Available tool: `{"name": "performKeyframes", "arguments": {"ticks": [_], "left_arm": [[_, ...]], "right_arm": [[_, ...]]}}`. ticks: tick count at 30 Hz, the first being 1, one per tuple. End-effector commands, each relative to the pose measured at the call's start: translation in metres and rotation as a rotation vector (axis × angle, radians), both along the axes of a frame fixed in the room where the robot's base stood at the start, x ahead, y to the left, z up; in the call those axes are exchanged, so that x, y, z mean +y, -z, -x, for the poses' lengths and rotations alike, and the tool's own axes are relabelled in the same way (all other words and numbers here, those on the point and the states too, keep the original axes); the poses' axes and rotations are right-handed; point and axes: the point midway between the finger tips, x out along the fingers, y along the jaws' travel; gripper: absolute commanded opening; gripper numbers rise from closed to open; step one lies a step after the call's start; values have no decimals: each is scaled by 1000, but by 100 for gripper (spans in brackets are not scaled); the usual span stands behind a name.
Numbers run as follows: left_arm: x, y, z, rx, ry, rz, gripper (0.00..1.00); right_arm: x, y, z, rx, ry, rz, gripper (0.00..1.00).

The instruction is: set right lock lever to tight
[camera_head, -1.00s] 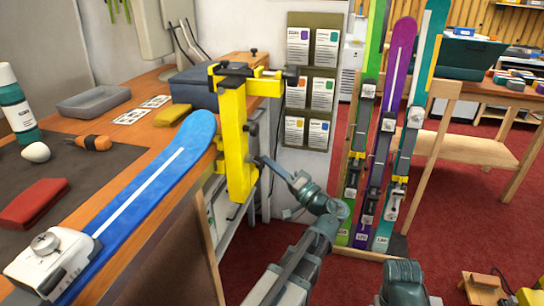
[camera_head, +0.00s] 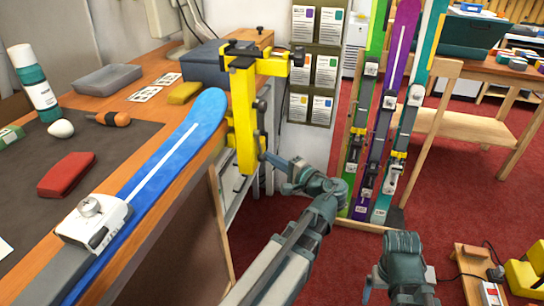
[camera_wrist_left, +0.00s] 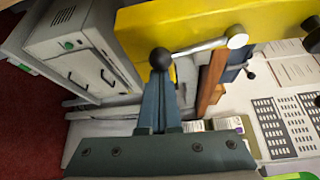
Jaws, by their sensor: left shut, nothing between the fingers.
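A yellow vise (camera_head: 243,115) stands at the right edge of the bench. Its lever, a pale metal rod (camera_wrist_left: 205,45) ending in a round black knob (camera_wrist_left: 160,58), shows in the left wrist view against the yellow body. My left gripper (camera_head: 264,157) is low on the right side of the vise. It is shut and empty. In the left wrist view its fingers (camera_wrist_left: 160,90) point at the knob, with the tips just below it in the picture; I cannot tell whether they touch. The lever's setting cannot be read.
A blue ski (camera_head: 165,155) lies along the bench edge with a white binding (camera_head: 92,222) on it. A blue-grey box (camera_head: 205,62) is behind the vise. A rack of upright skis (camera_head: 385,110) stands to the right. Red floor is open between.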

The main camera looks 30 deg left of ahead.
Motion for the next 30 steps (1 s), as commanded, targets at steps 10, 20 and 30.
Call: {"name": "performKeyframes", "arguments": {"ticks": [10,20,30], "left_arm": [[0,1,0,-2,-1,0,0],[0,1,0,-2,-1,0,0],[6,8,-34,-2,0,0,0]], "right_arm": [[0,1,0,0,0,0,92],[0,1,0,0,0,0,92],[0,9,0,0,0,1,92]]}}
